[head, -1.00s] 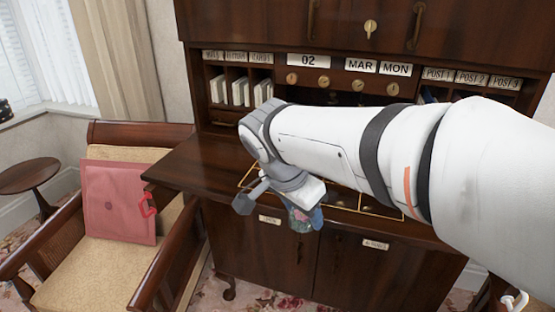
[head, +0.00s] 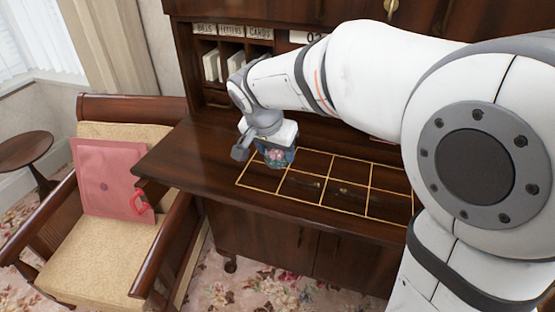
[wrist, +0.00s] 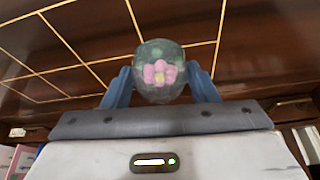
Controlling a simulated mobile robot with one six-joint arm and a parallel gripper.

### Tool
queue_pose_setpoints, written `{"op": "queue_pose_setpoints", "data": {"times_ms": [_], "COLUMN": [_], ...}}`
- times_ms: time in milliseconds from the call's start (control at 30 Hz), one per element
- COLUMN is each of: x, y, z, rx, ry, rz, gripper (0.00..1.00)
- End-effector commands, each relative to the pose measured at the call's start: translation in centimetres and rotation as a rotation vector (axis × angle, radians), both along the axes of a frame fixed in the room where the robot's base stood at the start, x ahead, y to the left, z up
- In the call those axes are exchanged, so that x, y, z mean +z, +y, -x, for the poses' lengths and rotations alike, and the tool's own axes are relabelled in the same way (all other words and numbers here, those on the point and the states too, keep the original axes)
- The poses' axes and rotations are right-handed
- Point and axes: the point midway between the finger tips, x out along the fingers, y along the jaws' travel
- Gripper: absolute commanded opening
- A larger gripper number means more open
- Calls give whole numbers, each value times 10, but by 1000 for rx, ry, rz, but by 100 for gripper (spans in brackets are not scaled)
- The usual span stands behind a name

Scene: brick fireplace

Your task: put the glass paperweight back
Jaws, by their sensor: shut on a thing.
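In the head view the paperweight (head: 277,155) shows under my gripper (head: 274,152), over the left part of the gold-lined grid (head: 329,176) on the dark wooden desk top. I cannot tell whether it touches the desk. The wrist view shows gold grid lines behind it. The grid cells in view look empty.
Pigeonholes (head: 233,42) with labels and envelopes stand at the back of the desk. A wooden armchair (head: 98,252) with a pink folder (head: 108,180) stands at the left. A round side table (head: 24,150) is beyond it. The desk top (head: 190,152) left of the grid is clear.

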Motion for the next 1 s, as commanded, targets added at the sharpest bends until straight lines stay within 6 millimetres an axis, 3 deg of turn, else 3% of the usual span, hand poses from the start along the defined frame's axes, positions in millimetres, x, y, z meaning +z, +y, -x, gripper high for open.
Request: {"op": "queue_pose_setpoints", "data": {"times_ms": [233, 600, 633, 900, 1000], "x": [-32, -38, -38, -37, -37], "y": [-1, -1, -1, -1, -1], "z": [0, 0, 0, 0, 0], "rx": [0, -2, -2, -2, -2], "ry": [2, -1, 0, 0, 0], "rz": [2, 0, 0, 0, 0], "gripper": [21, 21, 54, 75, 75]}}
